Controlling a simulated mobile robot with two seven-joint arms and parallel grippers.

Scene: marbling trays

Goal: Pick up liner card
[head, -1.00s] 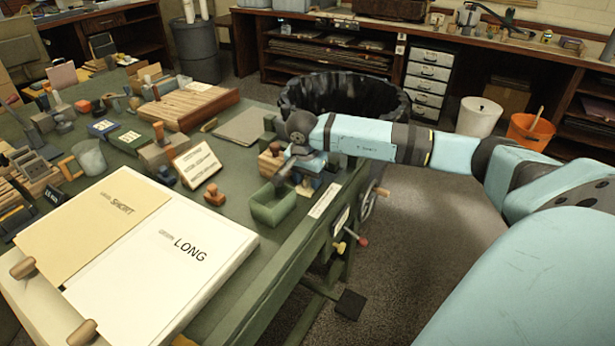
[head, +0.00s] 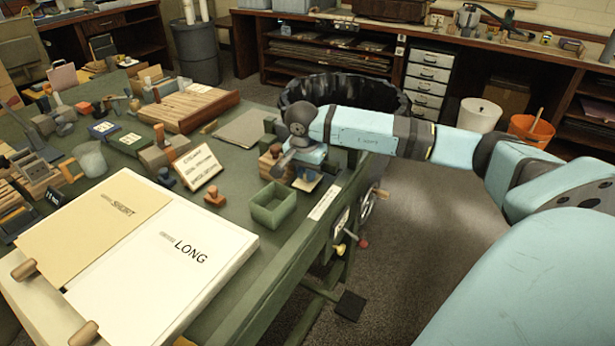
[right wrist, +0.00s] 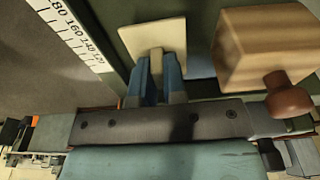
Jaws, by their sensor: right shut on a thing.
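My right gripper (head: 306,181) is over the right edge of the green table, just behind the open green box (head: 273,205). In the right wrist view its blue fingers (right wrist: 160,72) are shut on a small flat cream piece, which looks like the liner card (right wrist: 152,32). The card's far part sticks out past the fingertips, and its near edge is hidden between them. In the head view the card is too small and covered to make out clearly. My left gripper is in neither view.
A wooden block (right wrist: 262,45) with a round brown knob stands close right of the fingers in the wrist view. A printed ruler strip (right wrist: 75,35) runs along the table edge. Large LONG and SHORT sheets (head: 165,255) lie at front left. A dark bin (head: 345,92) stands behind.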

